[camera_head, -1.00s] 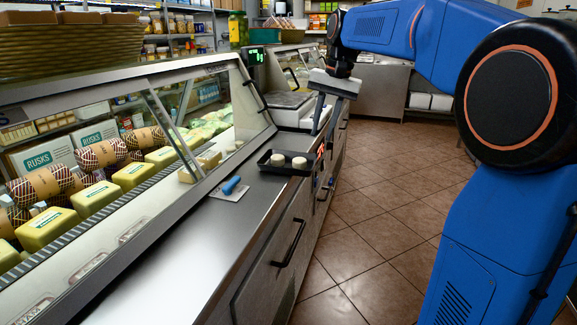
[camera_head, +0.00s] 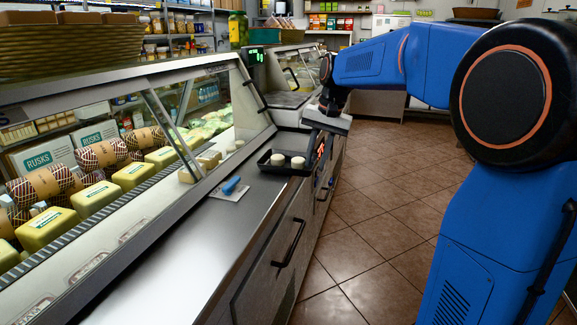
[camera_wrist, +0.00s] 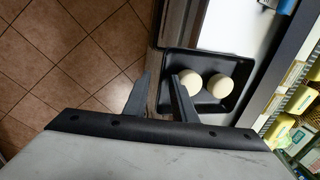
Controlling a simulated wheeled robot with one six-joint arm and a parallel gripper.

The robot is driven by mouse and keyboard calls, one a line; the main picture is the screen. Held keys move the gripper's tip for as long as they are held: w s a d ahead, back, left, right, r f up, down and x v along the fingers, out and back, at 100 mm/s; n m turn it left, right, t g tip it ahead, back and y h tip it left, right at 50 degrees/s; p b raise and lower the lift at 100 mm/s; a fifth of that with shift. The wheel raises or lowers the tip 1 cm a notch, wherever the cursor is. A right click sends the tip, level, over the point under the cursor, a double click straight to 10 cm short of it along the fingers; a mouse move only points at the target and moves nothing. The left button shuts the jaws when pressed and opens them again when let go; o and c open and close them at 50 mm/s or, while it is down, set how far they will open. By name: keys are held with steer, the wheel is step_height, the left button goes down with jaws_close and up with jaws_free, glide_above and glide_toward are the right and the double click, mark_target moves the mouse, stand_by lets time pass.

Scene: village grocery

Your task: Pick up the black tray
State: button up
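The black tray (camera_head: 284,172) lies on the steel counter near its front edge, with two pale round pieces (camera_head: 298,162) in it. In the wrist view the tray (camera_wrist: 207,107) is on the right, with both pieces (camera_wrist: 220,85) inside. My gripper (camera_head: 317,160) is at the tray's right end in the head view, pointing down. In the wrist view my gripper (camera_wrist: 161,92) is open, with a gap between its fingers. The tray's near rim shows in line with this gap. I cannot tell whether a finger touches the tray.
A blue-handled tool on a white sheet (camera_head: 229,188) lies left of the tray. A scale (camera_head: 288,100) stands behind on the counter. The glass display case (camera_head: 150,130) runs along the left. Tiled floor (camera_head: 375,190) is open to the right.

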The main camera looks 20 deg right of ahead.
steer(key=shift+c, duration=0.7)
jaws_close()
